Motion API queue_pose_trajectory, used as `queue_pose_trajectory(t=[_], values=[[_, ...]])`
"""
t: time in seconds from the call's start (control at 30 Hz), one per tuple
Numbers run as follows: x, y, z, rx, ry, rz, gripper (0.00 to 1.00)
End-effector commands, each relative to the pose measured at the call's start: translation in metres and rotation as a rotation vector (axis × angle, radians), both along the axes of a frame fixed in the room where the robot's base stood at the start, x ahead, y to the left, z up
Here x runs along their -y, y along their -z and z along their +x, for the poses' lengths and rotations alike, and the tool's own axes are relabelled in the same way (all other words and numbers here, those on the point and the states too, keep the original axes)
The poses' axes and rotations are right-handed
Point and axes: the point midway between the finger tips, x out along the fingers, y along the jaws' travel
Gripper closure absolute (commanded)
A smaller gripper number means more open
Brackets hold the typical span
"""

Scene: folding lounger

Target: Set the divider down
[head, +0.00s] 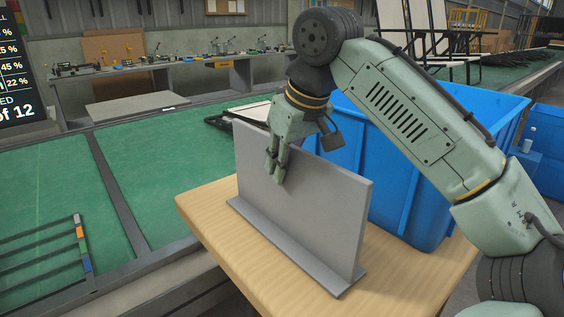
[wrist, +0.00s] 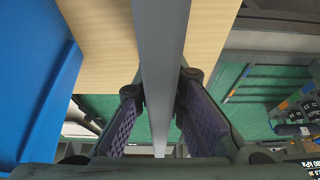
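The divider (head: 300,205) is a grey upright panel with a flat grey foot along its bottom. In the head view it stands upright over the pale wooden table top (head: 205,205); its foot is on or very close to the wood, and I cannot tell whether there is a small gap. My gripper (head: 277,165) is at the panel's upper edge. In the wrist view the panel (wrist: 165,40) runs between the two purple-padded fingers of my gripper (wrist: 162,90), with a fingertip against each side. The far side of the panel is hidden in the head view.
A large blue bin (head: 400,195) stands close behind and right of the divider. Some bare wood shows left of the foot and to its right. A green-topped work surface (head: 150,160) with dark rails lies left of and behind the table. A coloured-block rack (head: 80,235) is at left.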

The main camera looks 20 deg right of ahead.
Motion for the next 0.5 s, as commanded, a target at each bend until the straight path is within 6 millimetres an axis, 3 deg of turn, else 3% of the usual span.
queue_pose_trajectory(t=[0.23, 0.5], values=[[0.0000, -0.0005, -0.0001, 0.000, 0.000, -0.001, 0.71], [0.0000, -0.0007, -0.0001, -0.001, 0.000, -0.001, 0.70]])
